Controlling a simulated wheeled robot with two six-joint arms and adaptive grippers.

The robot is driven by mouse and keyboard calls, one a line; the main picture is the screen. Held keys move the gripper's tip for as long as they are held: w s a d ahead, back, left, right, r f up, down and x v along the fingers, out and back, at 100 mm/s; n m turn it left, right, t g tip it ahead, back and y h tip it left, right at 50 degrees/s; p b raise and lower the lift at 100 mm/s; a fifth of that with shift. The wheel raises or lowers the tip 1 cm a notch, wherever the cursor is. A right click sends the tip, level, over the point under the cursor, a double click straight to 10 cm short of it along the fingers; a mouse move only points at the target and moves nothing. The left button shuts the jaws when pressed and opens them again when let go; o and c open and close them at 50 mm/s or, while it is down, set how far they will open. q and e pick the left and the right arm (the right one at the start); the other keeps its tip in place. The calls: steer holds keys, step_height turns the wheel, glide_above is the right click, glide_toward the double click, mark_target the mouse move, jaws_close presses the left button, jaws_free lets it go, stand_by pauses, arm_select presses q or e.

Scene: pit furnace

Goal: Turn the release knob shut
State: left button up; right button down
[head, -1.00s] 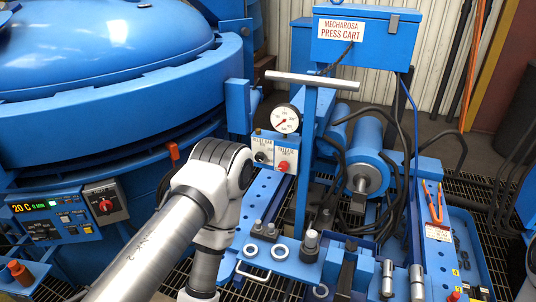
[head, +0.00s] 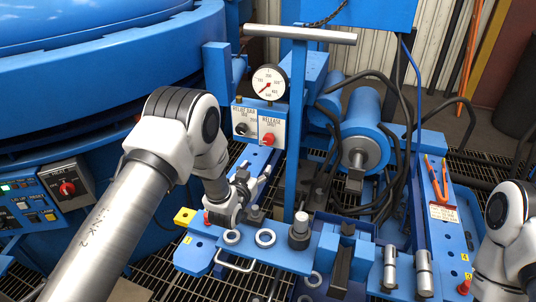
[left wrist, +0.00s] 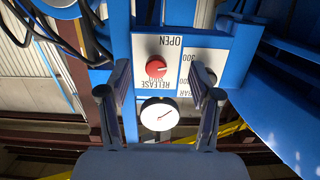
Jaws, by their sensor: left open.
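The red release knob (head: 268,139) is on a white plate marked RELEASE on the press cart's blue panel, below the round pressure gauge (head: 268,84). My left gripper (head: 264,176) is open and empty, below and in front of the panel, apart from the knob. In the left wrist view the picture is upside down. There the red knob (left wrist: 157,68) shows between the two fingers of the open gripper (left wrist: 161,82), nearer the left finger. My right gripper is outside the view.
A black knob (head: 242,129) sits left of the release knob. A T-handled post (head: 298,120) stands close on the right. A blue cylinder (head: 362,143) with hoses lies beyond it. The large blue furnace (head: 100,80) fills the left. Pliers with orange handles (head: 436,180) lie at right.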

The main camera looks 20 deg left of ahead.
mark_target(267, 142)
arm_select(q)
steer(key=shift+t, duration=0.9)
steer(key=w+r, duration=0.2)
steer(key=w, duration=0.1)
steer(key=w+r, duration=0.1)
steer(key=shift+w+d+r+b, duration=0.2)
steer(key=shift+w+d+b, duration=0.05)
steer(key=shift+w+b, duration=0.1)
steer(key=w, duration=0.6)
steer(key=shift+w+d, duration=0.1)
steer(key=shift+w, duration=0.2)
steer(key=c, duration=1.2)
